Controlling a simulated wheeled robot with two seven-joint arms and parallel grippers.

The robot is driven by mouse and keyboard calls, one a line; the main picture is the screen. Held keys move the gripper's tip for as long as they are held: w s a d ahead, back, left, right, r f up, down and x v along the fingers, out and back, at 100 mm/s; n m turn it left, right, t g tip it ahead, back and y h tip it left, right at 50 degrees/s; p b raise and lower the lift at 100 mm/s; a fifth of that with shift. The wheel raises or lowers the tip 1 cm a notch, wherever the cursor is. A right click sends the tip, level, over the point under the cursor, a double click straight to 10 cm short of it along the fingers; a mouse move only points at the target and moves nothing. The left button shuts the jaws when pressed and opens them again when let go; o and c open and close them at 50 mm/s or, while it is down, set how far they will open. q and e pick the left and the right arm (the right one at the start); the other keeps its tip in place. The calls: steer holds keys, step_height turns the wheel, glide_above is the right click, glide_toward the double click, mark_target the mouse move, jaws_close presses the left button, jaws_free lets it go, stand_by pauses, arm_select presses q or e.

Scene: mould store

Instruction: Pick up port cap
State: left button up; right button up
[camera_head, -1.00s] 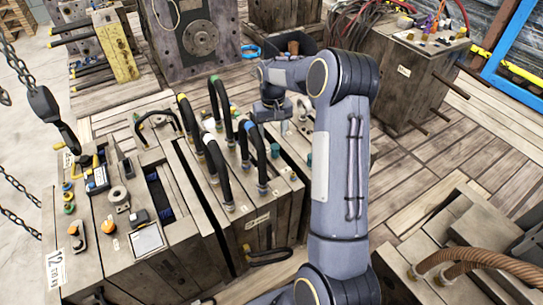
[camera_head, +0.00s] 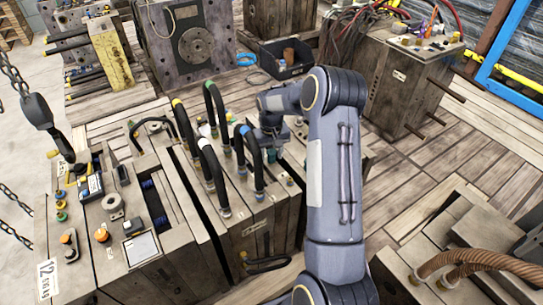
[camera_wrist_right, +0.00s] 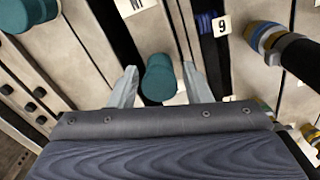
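A teal port cap (camera_wrist_right: 158,80) shows in the right wrist view, upright on the pale top of a mould. The two fingers of my right gripper (camera_wrist_right: 160,70) stand on either side of it, apart, with a narrow gap visible on each side. A second teal cap (camera_wrist_right: 27,12) is at the upper left of that view. In the head view my right gripper (camera_head: 272,150) is low over the middle mould's top, just right of the black hoses; its fingertips are hard to make out. My left gripper is not in view.
Black looped hoses (camera_head: 210,155) with coloured collars rise close left of my right gripper. A mould with a number tag (camera_head: 47,277) and small parts on top stands at the left. A dark bin (camera_head: 285,62) is behind. Wooden decking (camera_head: 440,165) at the right is clear.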

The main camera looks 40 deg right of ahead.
mark_target(271, 151)
jaws_close()
steer(key=shift+r+p, duration=0.9)
steer(key=shift+r, duration=4.15)
steer(key=shift+s, duration=0.1)
